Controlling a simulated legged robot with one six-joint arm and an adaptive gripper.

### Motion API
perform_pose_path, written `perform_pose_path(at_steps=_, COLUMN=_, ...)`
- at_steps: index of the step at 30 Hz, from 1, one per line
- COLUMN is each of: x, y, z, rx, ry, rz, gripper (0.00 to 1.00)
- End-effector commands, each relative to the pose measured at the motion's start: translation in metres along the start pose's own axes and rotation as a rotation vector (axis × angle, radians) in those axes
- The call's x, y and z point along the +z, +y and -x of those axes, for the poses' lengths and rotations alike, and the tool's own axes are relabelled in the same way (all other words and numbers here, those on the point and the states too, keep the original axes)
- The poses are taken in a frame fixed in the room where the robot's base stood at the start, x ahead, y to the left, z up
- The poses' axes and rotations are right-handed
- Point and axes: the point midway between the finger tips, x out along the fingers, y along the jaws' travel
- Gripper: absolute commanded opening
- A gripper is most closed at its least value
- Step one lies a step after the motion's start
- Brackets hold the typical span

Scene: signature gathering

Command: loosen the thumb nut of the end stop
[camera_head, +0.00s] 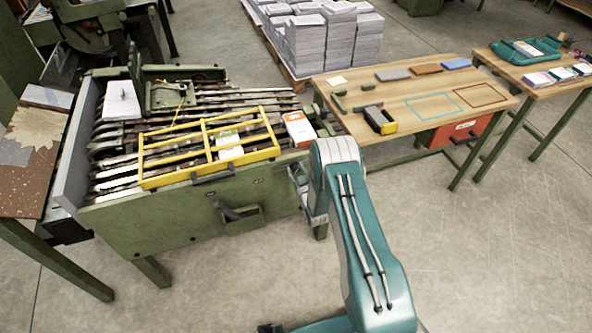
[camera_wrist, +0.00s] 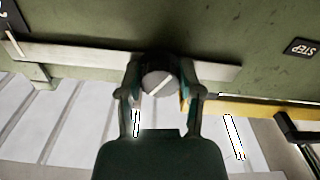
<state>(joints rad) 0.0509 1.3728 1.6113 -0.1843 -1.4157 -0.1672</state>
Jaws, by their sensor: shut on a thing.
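In the wrist view, my gripper (camera_wrist: 161,92) has its two fingers on either side of a round grey thumb nut (camera_wrist: 157,82). The fingers are shut on it. The nut sits in front of a pale metal strip (camera_wrist: 75,61) along a green panel. The body of the end stop behind the nut is mostly hidden. In the head view, my gripper is at the right end of the green gathering machine (camera_head: 160,222), mostly hidden by my teal arm, and the nut does not show.
A yellow guard frame (camera_head: 210,177) lies over the machine's bars, with an orange-and-white box (camera_head: 299,128) at its right. A wooden table (camera_head: 408,88) stands to the right. A pallet of paper stacks (camera_head: 305,44) is behind. Open floor (camera_head: 500,250) lies at the right.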

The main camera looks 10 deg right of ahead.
Motion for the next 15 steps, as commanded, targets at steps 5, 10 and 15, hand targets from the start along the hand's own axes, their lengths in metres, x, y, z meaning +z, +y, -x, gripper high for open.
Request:
perform_pose_path(at_steps=5, x=0.0002, y=-0.0007, z=-0.0006, rx=-0.001, ry=-0.001, rz=0.160, gripper=0.00)
perform_pose_path(at_steps=10, x=0.0002, y=-0.0012, z=-0.0007, rx=-0.002, ry=-0.001, rz=0.296, gripper=0.00)
perform_pose_path(at_steps=15, x=0.0002, y=-0.0016, z=-0.0007, rx=-0.002, ry=-0.001, rz=0.400, gripper=0.00)
